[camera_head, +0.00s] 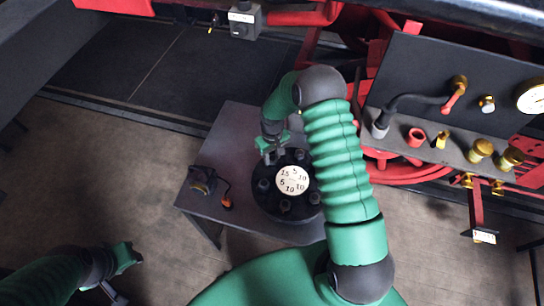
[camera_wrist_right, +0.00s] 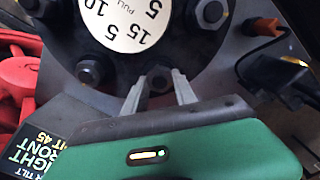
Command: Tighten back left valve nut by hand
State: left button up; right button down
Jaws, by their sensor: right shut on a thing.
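The valve (camera_head: 288,210) is a black round flange with a white numbered dial (camera_head: 292,180) in its middle and several nuts around its rim. My right gripper (camera_head: 271,158) reaches down to the back left of the flange. In the right wrist view its two grey fingers (camera_wrist_right: 160,90) are closed on either side of the back left valve nut (camera_wrist_right: 158,78), at the flange edge. In the head view the fingers and arm mostly hide that nut. My left gripper (camera_head: 108,292) is low at the left, away from the table; its jaws are too unclear to judge.
The valve sits on a grey table (camera_head: 240,122). A dark tool with an orange-tipped cable (camera_head: 203,181) lies to its left; the orange tip also shows in the right wrist view (camera_wrist_right: 268,27). A panel with brass fittings and a gauge (camera_head: 531,97) stands at right. Open floor lies left.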

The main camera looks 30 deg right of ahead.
jog(key=m+b, duration=0.2)
jog(key=m, duration=0.3)
jog(key=shift+f, duration=0.1)
jog(key=shift+m+b, duration=0.6)
jog(key=shift+m, duration=1.6)
jog(key=c, duration=1)
grip_release()
